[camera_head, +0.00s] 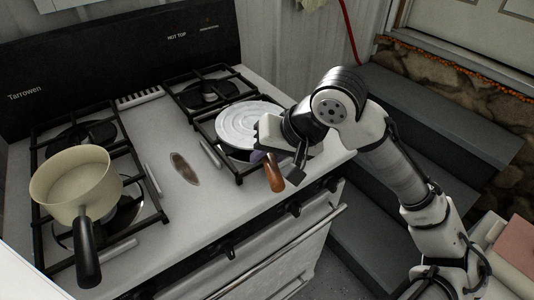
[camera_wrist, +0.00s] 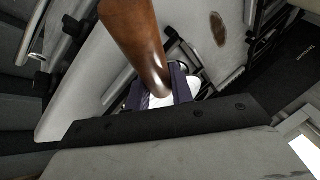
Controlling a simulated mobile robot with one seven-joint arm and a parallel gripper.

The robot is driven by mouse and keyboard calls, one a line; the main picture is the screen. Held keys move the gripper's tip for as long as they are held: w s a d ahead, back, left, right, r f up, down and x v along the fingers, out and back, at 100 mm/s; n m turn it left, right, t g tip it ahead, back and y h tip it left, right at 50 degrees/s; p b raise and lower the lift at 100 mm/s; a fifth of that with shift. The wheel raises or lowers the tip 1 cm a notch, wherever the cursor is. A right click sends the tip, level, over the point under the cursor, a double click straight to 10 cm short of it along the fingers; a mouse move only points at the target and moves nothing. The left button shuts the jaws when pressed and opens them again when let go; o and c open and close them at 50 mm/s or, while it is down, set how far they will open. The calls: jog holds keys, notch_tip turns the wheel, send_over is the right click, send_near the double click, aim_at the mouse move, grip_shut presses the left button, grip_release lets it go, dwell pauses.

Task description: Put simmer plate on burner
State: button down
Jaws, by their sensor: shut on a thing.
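The simmer plate is a round, pale grey ridged disc (camera_head: 246,125) with a brown wooden handle (camera_head: 275,174). In the head view the disc is over the front right burner grate (camera_head: 237,176). I cannot tell whether it rests on the grate or is slightly above it. My gripper (camera_head: 262,155) is shut on the simmer plate near where handle and disc meet. In the wrist view the wooden handle (camera_wrist: 138,42) crosses in front of my gripper's dark fingers (camera_wrist: 165,88). The disc is mostly hidden there.
A cream saucepan (camera_head: 76,182) with a black handle stands on the front left burner. The back left burner (camera_head: 80,136) and back right burner (camera_head: 208,92) are bare. Grey steps (camera_head: 440,125) are right of the stove. Knobs and an oven rail (camera_head: 300,255) line its front.

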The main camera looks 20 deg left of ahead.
jog(key=shift+f, duration=0.1)
jog(key=c, duration=1.2)
grip_release()
jog(key=shift+d+r, duration=0.15)
jog(key=shift+r, duration=0.2)
jog(key=w+v, duration=0.1)
jog(key=v, duration=1)
jog(key=shift+s+r, duration=0.3)
jog(key=shift+s, duration=0.2)
jog(key=shift+d, duration=0.1)
